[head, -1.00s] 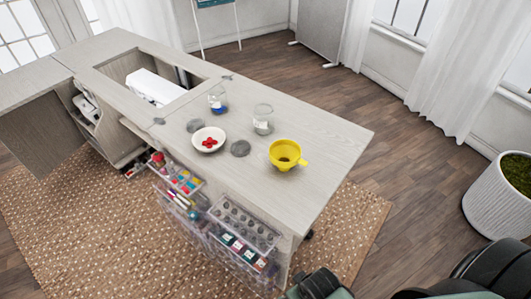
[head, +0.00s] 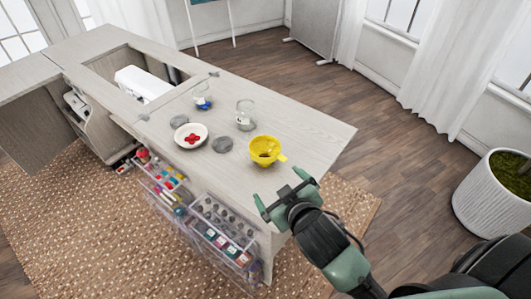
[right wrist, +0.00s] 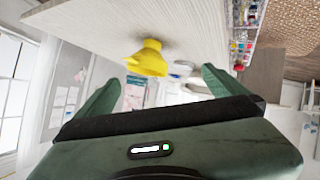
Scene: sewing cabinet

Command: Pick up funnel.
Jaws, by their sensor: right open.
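The yellow funnel (head: 265,150) sits on the light wood cabinet top (head: 305,132) near its front right part, with its small tab pointing right. My right gripper (head: 285,192) is at the cabinet's front edge, in front of the funnel and apart from it. Its two green fingers are spread and nothing is between them. In the right wrist view the picture is upside down; the funnel (right wrist: 148,58) shows beyond the open fingers (right wrist: 160,88), nearer the left one. My left gripper is not in view.
Left of the funnel are a grey lid (head: 222,144), a glass jar (head: 245,114), a white bowl (head: 191,136) with red pieces, another lid (head: 179,121) and a jar with blue contents (head: 202,97). Clear drawers (head: 222,228) stick out below the front edge. The top's right end is clear.

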